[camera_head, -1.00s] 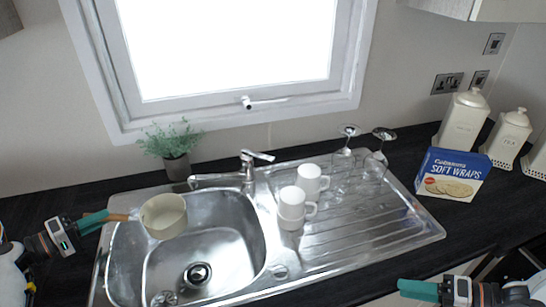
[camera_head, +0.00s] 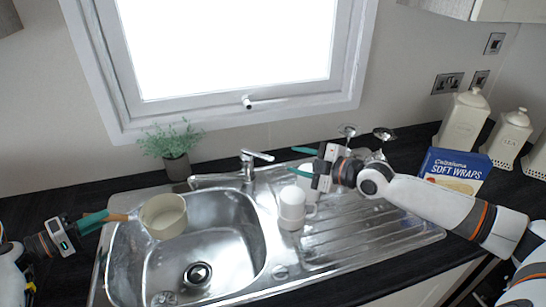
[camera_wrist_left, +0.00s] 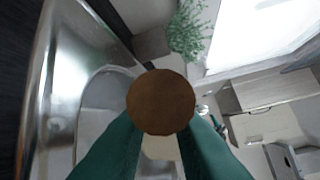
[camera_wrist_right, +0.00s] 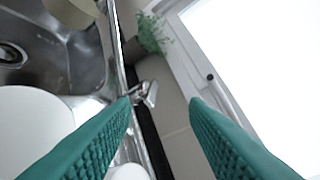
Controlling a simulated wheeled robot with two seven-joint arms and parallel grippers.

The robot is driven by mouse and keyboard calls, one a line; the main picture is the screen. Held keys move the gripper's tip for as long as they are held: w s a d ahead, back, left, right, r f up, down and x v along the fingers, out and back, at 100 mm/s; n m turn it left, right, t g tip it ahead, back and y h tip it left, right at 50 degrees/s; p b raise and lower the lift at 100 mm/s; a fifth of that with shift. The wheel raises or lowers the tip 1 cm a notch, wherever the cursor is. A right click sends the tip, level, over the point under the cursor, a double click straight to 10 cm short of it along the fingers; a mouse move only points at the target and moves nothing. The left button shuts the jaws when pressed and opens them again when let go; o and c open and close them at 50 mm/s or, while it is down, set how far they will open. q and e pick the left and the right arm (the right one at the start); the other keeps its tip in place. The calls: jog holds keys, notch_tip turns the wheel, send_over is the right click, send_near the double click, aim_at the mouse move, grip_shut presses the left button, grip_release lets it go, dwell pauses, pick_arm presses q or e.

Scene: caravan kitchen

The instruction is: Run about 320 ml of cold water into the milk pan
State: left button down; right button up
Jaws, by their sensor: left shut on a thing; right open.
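The pan's inside is too small to read for water. The chrome mixer tap (camera_head: 247,170) stands behind the bowl, its lever pointing right. My right gripper (camera_head: 301,161) is open and empty, right of the tap and above the mugs. The tap also shows between its fingers in the right wrist view (camera_wrist_right: 146,93).
White mugs (camera_head: 291,208) stand on the drainer beneath my right gripper, partly hidden by it. Upturned glasses (camera_head: 384,134) are behind my right arm. A potted plant (camera_head: 175,150) stands left of the tap. A soft wraps box (camera_head: 454,168) and cream canisters (camera_head: 462,121) are at right.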

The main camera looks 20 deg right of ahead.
aim_at(268, 157)
jog(key=w+a+f+m+g, duration=0.1)
jog(key=w+m, duration=0.2)
jog(key=w+a+f+m, duration=0.1)
jog(key=w+m, duration=0.2)
jog(key=w+a+f+m+g, duration=0.1)
jog(key=w+f+m, duration=0.1)
jog(key=w+m, duration=0.1)
jog(key=shift+w+a+m+g, duration=0.1)
jog(key=shift+a+m+g, duration=0.15)
jog(key=shift+m, duration=0.25)
grip_shut()
